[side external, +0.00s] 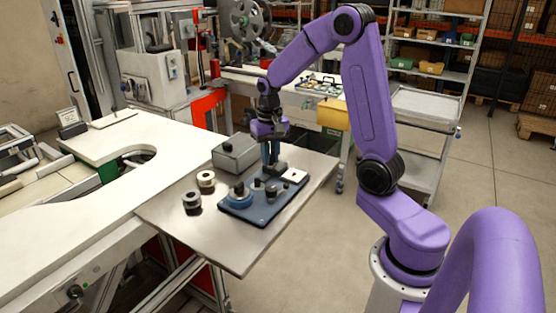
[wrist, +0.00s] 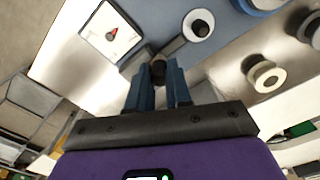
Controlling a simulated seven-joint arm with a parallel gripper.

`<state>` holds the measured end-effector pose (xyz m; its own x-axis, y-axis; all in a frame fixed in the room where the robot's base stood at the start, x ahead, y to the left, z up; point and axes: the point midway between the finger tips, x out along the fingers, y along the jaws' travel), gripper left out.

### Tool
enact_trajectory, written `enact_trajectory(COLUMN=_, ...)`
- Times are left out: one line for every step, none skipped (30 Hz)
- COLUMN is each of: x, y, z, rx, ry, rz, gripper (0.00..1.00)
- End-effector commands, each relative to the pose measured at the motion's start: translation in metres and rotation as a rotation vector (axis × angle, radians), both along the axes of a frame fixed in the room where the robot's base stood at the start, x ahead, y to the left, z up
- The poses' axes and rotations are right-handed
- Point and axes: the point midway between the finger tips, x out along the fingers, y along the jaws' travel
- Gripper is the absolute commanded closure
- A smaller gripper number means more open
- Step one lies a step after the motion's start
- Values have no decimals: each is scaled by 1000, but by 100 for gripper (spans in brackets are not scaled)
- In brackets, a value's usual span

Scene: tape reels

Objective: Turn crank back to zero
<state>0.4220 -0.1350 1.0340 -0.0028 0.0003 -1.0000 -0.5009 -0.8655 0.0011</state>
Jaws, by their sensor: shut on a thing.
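My gripper (side external: 270,160) points down over the blue base board (side external: 262,211) on the metal table. In the wrist view my gripper (wrist: 159,78) has its blue fingers closed on either side of a dark crank knob (wrist: 158,68). A grey crank arm (wrist: 172,48) runs from the knob toward a white round hub with a dark centre (wrist: 199,26). Beside it is a square white dial plate (wrist: 98,40) with a small red-and-dark pointer (wrist: 111,33). The dial plate also shows in the side view (side external: 295,175). Dial markings are too small to read.
A blue reel (side external: 239,198) sits on the board's left part. Two loose pale-and-dark reels (side external: 206,178) (side external: 191,199) stand on the table left of the board. A grey box (side external: 235,154) stands behind them. The table's front is clear.

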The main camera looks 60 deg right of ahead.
Motion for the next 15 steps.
enact_trajectory(x=-1, y=-4, z=0, rx=-5, ry=-1, rz=-3, gripper=100)
enact_trajectory(x=-1, y=-4, z=0, rx=-4, ry=-1, rz=-3, gripper=100)
enact_trajectory(x=-1, y=-4, z=0, rx=-4, ry=-1, rz=-3, gripper=100)
enact_trajectory(x=-1, y=-4, z=0, rx=-5, ry=-2, rz=-3, gripper=100)
enact_trajectory(x=0, y=-3, z=0, rx=-5, ry=-2, rz=-3, gripper=100)
enact_trajectory(x=0, y=-3, z=0, rx=-5, ry=-2, rz=-3, gripper=100)
enact_trajectory(x=0, y=-3, z=0, rx=-5, ry=-2, rz=-3, gripper=100)
enact_trajectory(x=0, y=-3, z=0, rx=-5, ry=-3, rz=-3, gripper=100)
enact_trajectory(x=-1, y=-4, z=0, rx=-5, ry=-3, rz=-3, gripper=100)
enact_trajectory(x=-1, y=-4, z=0, rx=-4, ry=-3, rz=-3, gripper=100)
enact_trajectory(x=-2, y=-4, z=0, rx=-4, ry=-3, rz=-3, gripper=100)
enact_trajectory(x=-4, y=-5, z=0, rx=-4, ry=-3, rz=-3, gripper=100)
enact_trajectory(x=-5, y=-5, z=0, rx=-4, ry=-3, rz=-4, gripper=100)
enact_trajectory(x=-6, y=-6, z=0, rx=-4, ry=-3, rz=-4, gripper=100)
enact_trajectory(x=-8, y=-7, z=0, rx=-5, ry=-4, rz=-4, gripper=100)
